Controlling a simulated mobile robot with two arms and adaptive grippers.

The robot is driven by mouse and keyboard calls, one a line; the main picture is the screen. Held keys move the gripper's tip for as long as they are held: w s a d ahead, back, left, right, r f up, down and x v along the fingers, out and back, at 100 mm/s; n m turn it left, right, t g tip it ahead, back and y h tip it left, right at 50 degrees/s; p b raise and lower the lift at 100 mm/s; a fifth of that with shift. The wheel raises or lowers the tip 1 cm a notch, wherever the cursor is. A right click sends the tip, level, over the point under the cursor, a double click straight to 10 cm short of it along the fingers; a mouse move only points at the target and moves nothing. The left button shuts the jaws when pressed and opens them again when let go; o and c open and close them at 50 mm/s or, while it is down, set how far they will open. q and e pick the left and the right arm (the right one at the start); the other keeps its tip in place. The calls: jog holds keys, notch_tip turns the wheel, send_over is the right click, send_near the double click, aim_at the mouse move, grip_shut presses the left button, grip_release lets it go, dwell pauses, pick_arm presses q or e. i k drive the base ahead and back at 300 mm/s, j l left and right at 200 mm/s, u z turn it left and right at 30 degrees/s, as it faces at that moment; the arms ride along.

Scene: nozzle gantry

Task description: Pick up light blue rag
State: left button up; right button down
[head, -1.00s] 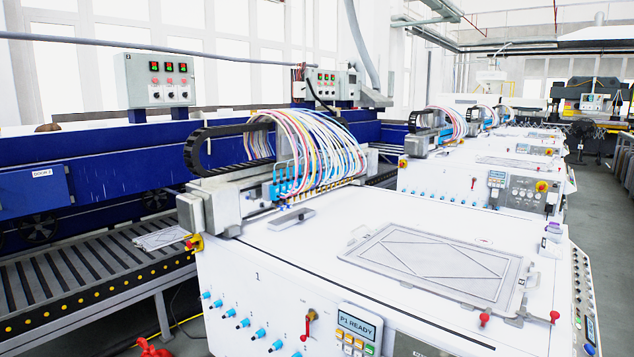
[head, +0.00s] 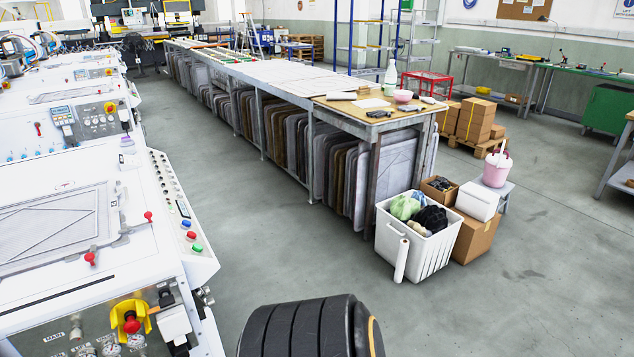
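A white bin (head: 388,243) on the floor at the right of centre holds crumpled cloths. A light green cloth (head: 405,207) and a black cloth (head: 431,219) show in it, with a cream piece between them. Anything beneath these is hidden. Neither of my grippers is in view.
A long table (head: 374,127) with panels racked beneath runs back from beside the bin. A white box (head: 477,201), cartons (head: 474,237) and a pink bucket (head: 497,167) stand by the bin. The white machine (head: 150,235) is at left. Open floor (head: 255,225) lies between.

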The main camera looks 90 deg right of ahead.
aim_at(419, 195)
jog(key=z, duration=3.5)
jog(key=i+z, duration=0.25)
jog(key=i, duration=0.25)
jog(key=i+z, duration=0.25)
jog(key=i, duration=0.25)
jog(key=i+j+z, duration=0.25)
jog(key=i, duration=0.2)
jog(key=i+j+z, duration=0.25)
jog(key=i, duration=0.2)
jog(key=i+z, duration=0.25)
jog(key=i, duration=1.75)
jog(key=i+u, duration=0.4)
jog(key=i+l+u, duration=0.1)
jog(key=i+u, duration=0.25)
jog(key=i+l+u, duration=0.15)
jog(key=i+u, duration=0.25)
jog(key=i+l+u, duration=0.1)
jog(key=i+u, duration=0.2)
jog(key=u, duration=0.15)
jog(key=i+l+u, duration=0.2)
jog(key=u, duration=0.3)
jog(key=i+l+u, duration=0.25)
jog(key=u, duration=0.2)
jog(key=l, duration=0.1)
